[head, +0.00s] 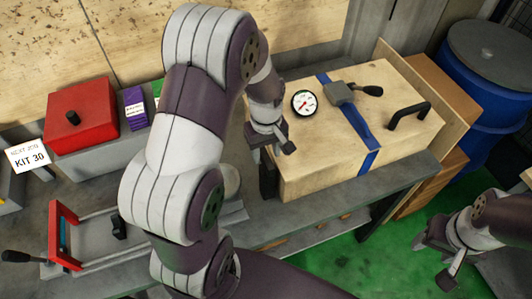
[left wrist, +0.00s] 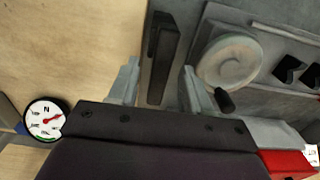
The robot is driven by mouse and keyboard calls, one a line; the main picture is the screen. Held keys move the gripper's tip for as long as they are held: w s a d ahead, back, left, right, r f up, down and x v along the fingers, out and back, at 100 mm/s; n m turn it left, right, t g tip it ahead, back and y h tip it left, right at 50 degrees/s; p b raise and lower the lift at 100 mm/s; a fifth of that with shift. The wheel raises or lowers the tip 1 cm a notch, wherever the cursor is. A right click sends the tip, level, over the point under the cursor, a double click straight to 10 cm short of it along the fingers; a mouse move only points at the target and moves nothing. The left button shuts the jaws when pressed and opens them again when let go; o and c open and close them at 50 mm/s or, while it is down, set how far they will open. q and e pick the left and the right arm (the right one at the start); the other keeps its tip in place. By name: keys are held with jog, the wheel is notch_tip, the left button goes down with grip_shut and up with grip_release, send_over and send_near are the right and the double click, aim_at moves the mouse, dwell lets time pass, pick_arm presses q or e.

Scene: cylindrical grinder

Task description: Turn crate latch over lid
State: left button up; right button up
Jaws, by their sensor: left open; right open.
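The wooden crate (head: 318,158) stands on a grey bench, its pale lid (head: 378,92) on top. A dark upright bar (head: 267,182), apparently the latch, is at the crate's left end. In the left wrist view the dark bar (left wrist: 160,58) lies beside the wood edge, between the fingers in the picture; contact cannot be told. My left gripper (head: 272,143) is open, over the crate's left end. It also shows in the left wrist view (left wrist: 158,88). My right gripper (head: 442,262) is open and empty at the lower right, away from the crate.
The lid carries a gauge (head: 304,103), a blue strap (head: 352,118), a grey clamp with black knob (head: 340,93) and a black handle (head: 408,115). A red box (head: 82,118) and red-framed fixture (head: 64,235) are left. Blue barrels (head: 480,85) stand right. Green floor (head: 340,255) is clear.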

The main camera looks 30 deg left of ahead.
aim_at(265, 158)
pick_arm(q)
jog(key=shift+s+d+f, duration=0.1)
jog(key=shift+f, duration=0.55)
jog(key=shift+s+d+f, duration=0.15)
jog(key=shift+s+f, duration=0.05)
jog(key=shift+f, duration=0.35)
pick_arm(e)
jog(key=shift+s+d+r, duration=0.15)
jog(key=shift+s+r, duration=0.05)
jog(key=shift+s, duration=0.1)
pick_arm(q)
jog(key=shift+w, duration=0.15)
jog(key=shift+c, duration=0.9)
grip_shut()
